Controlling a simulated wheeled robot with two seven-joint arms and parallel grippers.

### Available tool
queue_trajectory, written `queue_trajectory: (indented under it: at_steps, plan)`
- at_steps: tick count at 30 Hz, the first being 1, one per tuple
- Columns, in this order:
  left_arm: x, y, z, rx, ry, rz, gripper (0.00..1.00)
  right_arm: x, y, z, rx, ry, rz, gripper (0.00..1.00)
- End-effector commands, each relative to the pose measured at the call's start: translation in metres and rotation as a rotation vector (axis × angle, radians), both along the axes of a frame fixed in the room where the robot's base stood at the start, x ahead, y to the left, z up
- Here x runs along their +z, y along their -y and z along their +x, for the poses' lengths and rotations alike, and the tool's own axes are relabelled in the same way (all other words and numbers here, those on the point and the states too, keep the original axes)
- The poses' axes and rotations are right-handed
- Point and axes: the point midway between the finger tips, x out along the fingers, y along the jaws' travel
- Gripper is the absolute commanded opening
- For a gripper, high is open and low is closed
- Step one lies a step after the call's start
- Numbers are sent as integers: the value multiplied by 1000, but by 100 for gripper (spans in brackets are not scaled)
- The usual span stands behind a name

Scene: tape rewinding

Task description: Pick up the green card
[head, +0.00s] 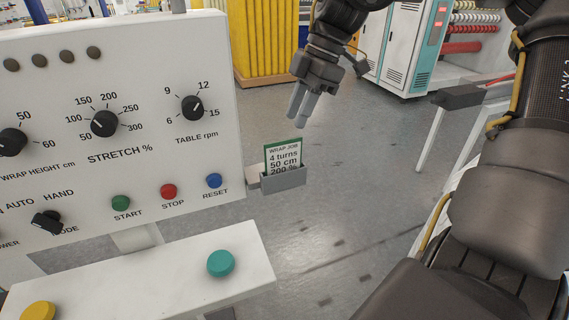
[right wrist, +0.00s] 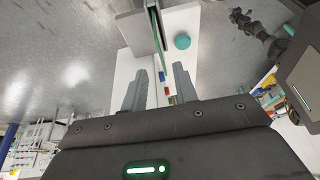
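The green card (head: 284,157) stands upright in a small grey holder (head: 284,179) at the right edge of the machine's panel. Its printed face reads "4 turns, 50 cm, 200 %", and its lower part is hidden in the holder. My right gripper (head: 298,112) is open and empty, above and slightly right of the card, not touching it. In the right wrist view its two fingers (right wrist: 160,70) stand apart, and the card's thin green edge (right wrist: 153,22) shows beyond the fingertips. A dark jointed arm part, seemingly my left arm (right wrist: 258,30), shows there too; its finger state is unclear.
The white control panel (head: 160,150) with knobs and buttons stands left of the holder. A white ledge with a teal button (head: 221,263) and a yellow button (head: 38,312) lies below. Open grey floor (head: 350,190) is right of the card.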

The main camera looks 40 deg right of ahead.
Motion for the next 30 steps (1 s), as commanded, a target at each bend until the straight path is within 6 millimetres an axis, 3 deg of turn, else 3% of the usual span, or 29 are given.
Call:
queue_trajectory:
  at_steps: [9,17,23,30]
  plan:
    - [4,0,-1,0,-1,0,0,-42,-16,5,2,-1,2,29]
    - [6,0,-1,0,-1,-1,0,-50,-20,7,1,1,2,29]
    - [19,1,-1,1,-1,-1,0,-73,-31,7,2,-4,3,29]
    - [21,2,-1,1,-1,-2,0,-95,-39,10,1,1,3,29]
